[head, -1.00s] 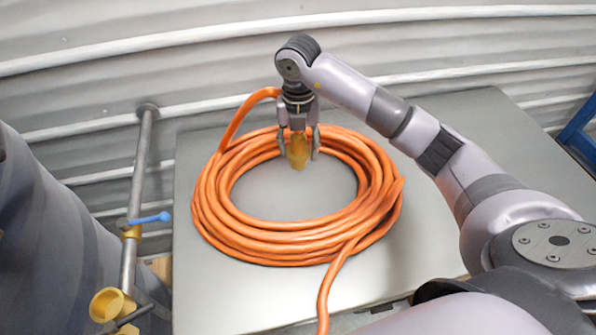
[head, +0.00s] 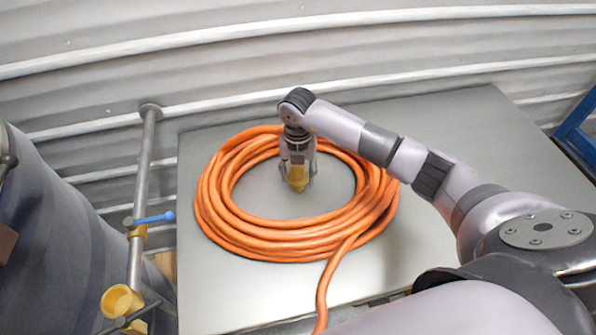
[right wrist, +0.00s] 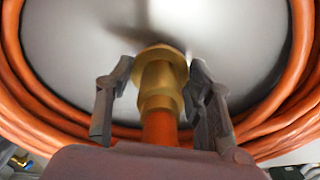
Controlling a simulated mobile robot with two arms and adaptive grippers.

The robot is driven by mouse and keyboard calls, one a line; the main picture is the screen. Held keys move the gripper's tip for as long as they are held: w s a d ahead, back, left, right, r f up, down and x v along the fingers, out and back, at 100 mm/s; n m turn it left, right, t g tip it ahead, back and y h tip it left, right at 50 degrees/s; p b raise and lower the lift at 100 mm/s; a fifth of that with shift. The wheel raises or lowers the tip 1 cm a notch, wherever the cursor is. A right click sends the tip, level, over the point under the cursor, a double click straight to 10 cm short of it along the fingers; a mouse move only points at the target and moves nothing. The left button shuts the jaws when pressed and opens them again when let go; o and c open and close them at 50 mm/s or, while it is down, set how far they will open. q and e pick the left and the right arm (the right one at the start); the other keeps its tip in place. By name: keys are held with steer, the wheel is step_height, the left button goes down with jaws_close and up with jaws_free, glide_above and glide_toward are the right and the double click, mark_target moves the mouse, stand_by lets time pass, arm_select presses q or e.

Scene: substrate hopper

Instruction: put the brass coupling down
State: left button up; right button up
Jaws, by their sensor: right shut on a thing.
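The brass coupling (head: 298,178) is a yellow-gold fitting on the end of an orange hose, which shows behind it in the right wrist view (right wrist: 160,75). My right gripper (head: 298,172) is shut on the coupling, one finger on each side, and points down. The coupling's free end faces the bare grey metal top (head: 290,206). I cannot tell whether it touches that surface. My left gripper is not in view.
Bare metal top lies inside the ring and to the right of the coil (head: 455,135). A steel pipe (head: 143,180) with a blue-handled valve (head: 155,218) and a yellow fitting (head: 120,300) stands left. A corrugated wall (head: 230,60) runs behind.

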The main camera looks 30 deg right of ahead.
steer(key=shift+f, duration=0.2)
steer(key=o, duration=1.3)
steer(key=shift+r, duration=0.1)
steer(key=shift+r, duration=0.4)
step_height(320, 180, up, 11)
steer(key=b, duration=0.4)
steer(key=shift+f, duration=0.2)
steer(key=shift+r, duration=0.45)
